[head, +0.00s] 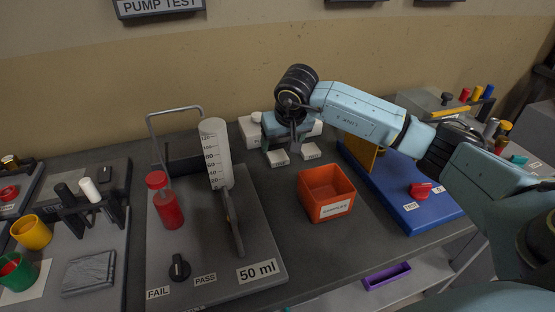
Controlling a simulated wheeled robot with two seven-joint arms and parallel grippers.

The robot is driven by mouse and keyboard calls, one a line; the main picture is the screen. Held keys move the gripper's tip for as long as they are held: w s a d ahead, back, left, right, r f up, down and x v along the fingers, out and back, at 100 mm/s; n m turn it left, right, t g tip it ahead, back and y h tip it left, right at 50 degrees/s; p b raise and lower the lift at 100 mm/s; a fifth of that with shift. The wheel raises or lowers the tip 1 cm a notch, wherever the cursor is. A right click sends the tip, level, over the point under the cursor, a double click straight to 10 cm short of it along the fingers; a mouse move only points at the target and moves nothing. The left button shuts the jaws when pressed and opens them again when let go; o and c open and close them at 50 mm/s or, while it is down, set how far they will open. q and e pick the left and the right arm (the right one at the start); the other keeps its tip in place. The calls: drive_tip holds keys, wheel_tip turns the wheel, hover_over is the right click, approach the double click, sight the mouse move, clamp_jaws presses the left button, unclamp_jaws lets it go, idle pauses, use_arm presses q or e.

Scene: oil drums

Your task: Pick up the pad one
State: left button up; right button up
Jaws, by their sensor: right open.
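Two small white blocks with labels too small to read stand at the back of the bench, a left one (278,157) and a right one (310,151). I cannot tell whether either is the pad one. My right gripper (293,145) is over this spot, pointing down, open, with its fingers near the white blocks. The gripper and wrist hide part of what stands there, and I cannot tell whether the fingers touch anything. My left gripper is out of view.
An orange bin (327,193) stands in front of my right gripper. A grey test stand (225,255) with a measuring cylinder (215,150) and red bottle (166,203) is to the left. A blue board (398,207) lies right, under my right arm.

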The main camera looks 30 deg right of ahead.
sight(278, 156)
drive_tip(key=shift+a+b+x, duration=0.1)
drive_tip(key=shift+b+x, duration=0.1)
drive_tip(key=shift+x, duration=1.2)
drive_tip(key=shift+a+b+x, duration=0.15)
drive_tip(key=shift+b+x, duration=0.05)
drive_tip(key=shift+x, duration=1.2)
drive_tip(key=shift+s, duration=0.1)
drive_tip(key=shift+c, duration=0.4)
drive_tip(key=c, duration=1)
